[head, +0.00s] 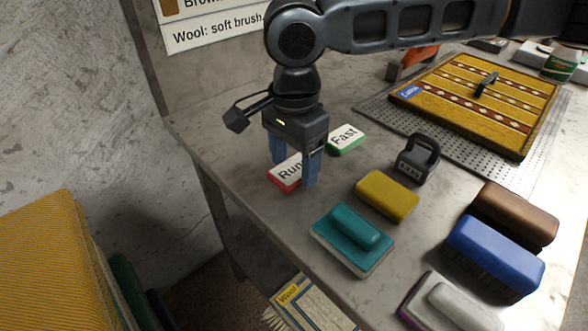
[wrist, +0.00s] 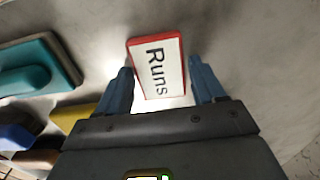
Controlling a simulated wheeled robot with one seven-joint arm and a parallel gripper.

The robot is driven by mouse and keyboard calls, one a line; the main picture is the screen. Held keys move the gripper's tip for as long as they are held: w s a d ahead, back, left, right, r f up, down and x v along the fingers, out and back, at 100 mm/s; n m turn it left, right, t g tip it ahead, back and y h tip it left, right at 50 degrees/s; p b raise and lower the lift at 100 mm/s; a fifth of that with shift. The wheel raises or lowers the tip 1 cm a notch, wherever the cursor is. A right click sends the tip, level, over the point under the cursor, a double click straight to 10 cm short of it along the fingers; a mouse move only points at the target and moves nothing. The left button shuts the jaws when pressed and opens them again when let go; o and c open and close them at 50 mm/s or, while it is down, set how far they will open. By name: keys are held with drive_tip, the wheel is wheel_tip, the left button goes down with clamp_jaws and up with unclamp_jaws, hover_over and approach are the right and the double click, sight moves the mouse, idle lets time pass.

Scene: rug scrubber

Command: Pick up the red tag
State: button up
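The red tag (head: 285,174) lies flat on the grey table, a white-topped block with red edges reading "Runs". It also shows in the wrist view (wrist: 158,70), between the two blue fingers. My gripper (head: 294,172) is over the tag, pointing down, with its fingers apart on either side of it. In the wrist view my gripper (wrist: 162,82) is open with gaps between the tag and both fingers. In the head view the fingers hide part of the tag. I cannot tell the exact fingertip height above the table.
A green-edged "Fast" tag (head: 346,140) lies just behind. A yellow sponge (head: 387,196), a teal brush (head: 352,240), a black kettlebell-shaped weight (head: 417,160) and a blue brush (head: 495,255) stand to the right. A patterned rug (head: 480,98) lies on a perforated tray at the back right.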

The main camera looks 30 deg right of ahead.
sight(300, 166)
drive_tip(key=c, duration=0.7)
drive_tip(key=shift+r, duration=0.5)
drive_tip(key=r, duration=0.2)
drive_tip(key=d+r, duration=0.1)
drive_tip(key=shift+d+r, duration=0.1)
drive_tip(key=shift+r, duration=0.25)
drive_tip(key=d+r, duration=0.6)
drive_tip(key=d, duration=0.4)
drive_tip(key=shift+s+d+r+p, duration=0.15)
drive_tip(key=shift+d+p, duration=0.1)
drive_tip(key=shift+p, duration=0.15)
